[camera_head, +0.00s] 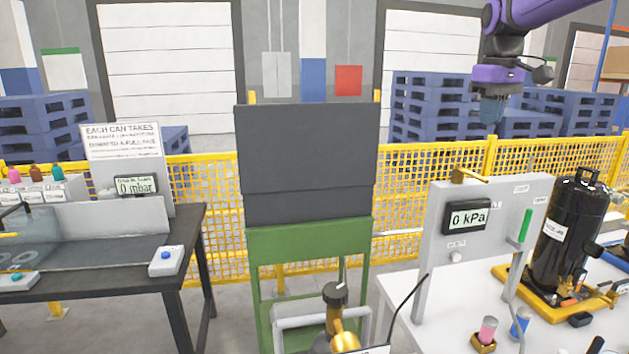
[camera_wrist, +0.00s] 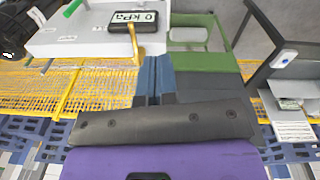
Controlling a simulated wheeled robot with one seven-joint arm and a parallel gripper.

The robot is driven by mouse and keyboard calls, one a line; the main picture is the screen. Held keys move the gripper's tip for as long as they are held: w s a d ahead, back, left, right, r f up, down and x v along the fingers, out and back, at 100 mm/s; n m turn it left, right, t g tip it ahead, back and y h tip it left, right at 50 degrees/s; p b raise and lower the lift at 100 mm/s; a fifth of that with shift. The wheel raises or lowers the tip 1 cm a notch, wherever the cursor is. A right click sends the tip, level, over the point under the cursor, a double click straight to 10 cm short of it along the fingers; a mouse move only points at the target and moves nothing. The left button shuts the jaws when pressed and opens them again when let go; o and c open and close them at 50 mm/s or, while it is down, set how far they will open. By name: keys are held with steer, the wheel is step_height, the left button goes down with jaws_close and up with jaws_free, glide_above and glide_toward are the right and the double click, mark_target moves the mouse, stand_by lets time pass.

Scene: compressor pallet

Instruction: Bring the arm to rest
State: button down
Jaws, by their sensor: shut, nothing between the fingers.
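My purple arm reaches in from the top right of the head view. My gripper (camera_head: 491,108) hangs from it, fingers pointing down, in front of the stacked blue pallets and above the white bench. In the wrist view my gripper's blue fingers (camera_wrist: 156,75) lie side by side, closed together with nothing between them. The fingers touch nothing that I can see. The grey gauge panel (camera_head: 478,240), reading 0 kPa, stands below my gripper in the head view and also shows at the top of the wrist view (camera_wrist: 75,35).
A black compressor (camera_head: 570,235) stands on a yellow base at the right of the white bench (camera_head: 405,300). A green stand (camera_head: 308,245) with dark panels is in the middle. A dark table (camera_head: 190,235) is at left. A yellow mesh fence (camera_head: 215,220) runs behind.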

steer(key=s+a+f+m+t, duration=0.1)
steer(key=s+a+m+t, duration=0.15)
steer(key=s, duration=1.45)
steer(key=s+a+f+m+t, duration=0.1)
steer(key=s+f, duration=0.4)
steer(key=s, duration=0.2)
steer(key=s+a+f+t, duration=0.1)
steer(key=s+f, duration=0.3)
steer(key=s, duration=0.4)
steer(key=shift+s+a+f+m, duration=0.3)
steer(key=shift+a+f+m, duration=0.1)
steer(key=shift+a, duration=0.15)
